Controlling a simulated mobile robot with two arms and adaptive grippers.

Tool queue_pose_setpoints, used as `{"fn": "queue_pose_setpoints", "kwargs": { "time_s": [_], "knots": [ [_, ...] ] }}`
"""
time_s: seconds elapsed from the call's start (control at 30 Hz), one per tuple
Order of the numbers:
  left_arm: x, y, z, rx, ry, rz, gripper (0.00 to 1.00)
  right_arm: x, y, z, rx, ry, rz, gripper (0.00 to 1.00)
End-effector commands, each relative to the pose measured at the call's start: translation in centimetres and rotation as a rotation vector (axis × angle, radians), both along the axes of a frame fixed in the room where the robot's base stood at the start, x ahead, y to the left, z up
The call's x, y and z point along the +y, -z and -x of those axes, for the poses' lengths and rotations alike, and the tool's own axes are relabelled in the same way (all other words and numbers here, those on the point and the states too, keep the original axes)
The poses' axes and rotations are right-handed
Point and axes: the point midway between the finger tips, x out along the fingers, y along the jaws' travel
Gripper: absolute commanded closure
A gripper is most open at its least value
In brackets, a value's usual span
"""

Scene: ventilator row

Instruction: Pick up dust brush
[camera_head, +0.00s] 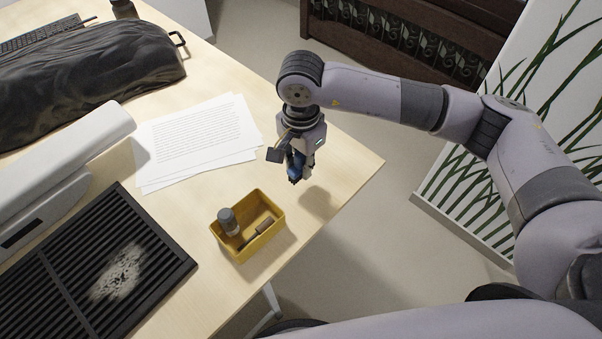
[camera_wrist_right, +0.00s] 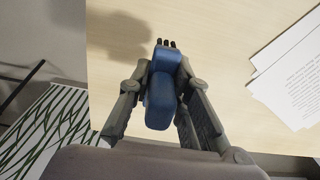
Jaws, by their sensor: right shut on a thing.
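The dust brush (camera_wrist_right: 161,90) is a blue piece with short dark tips at its far end. It is between the fingers of my right gripper (camera_wrist_right: 158,95) in the right wrist view. My right gripper (camera_head: 297,165) is shut on it and holds it above the table, apart from the top. In the head view the brush (camera_head: 295,161) is small and partly hidden by the fingers, its dark end pointing down. My left gripper is not in view.
A yellow box (camera_head: 278,226) holds a grey cylinder (camera_head: 228,221) and a brown-handled tool (camera_head: 259,229). Papers (camera_head: 195,140) lie beyond it. A dark slatted grille (camera_head: 60,265) with pale dust (camera_head: 118,272) lies left. The table's edge is close to the right of my gripper.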

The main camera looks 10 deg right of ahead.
Motion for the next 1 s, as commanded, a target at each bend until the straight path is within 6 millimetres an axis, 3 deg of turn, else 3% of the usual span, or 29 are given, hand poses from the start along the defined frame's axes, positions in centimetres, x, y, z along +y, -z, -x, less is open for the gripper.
{"fn": "queue_pose_setpoints", "kwargs": {
  "time_s": [0.3, 0.5, 0.7, 1.0],
  "knots": [
    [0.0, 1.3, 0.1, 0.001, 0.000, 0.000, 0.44, 0.0, -8.1, -0.1, -0.006, -0.002, 0.001, 1.00],
    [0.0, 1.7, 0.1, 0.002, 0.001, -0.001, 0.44, 0.0, -12.1, 0.0, -0.004, -0.001, 0.000, 1.00],
    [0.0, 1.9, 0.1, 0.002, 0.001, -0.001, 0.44, 0.0, -14.5, 0.0, -0.002, -0.001, 0.000, 1.00],
    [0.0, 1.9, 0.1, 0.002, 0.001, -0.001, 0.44, 0.0, -15.4, 0.0, -0.001, -0.001, 0.001, 1.00]
  ]
}}
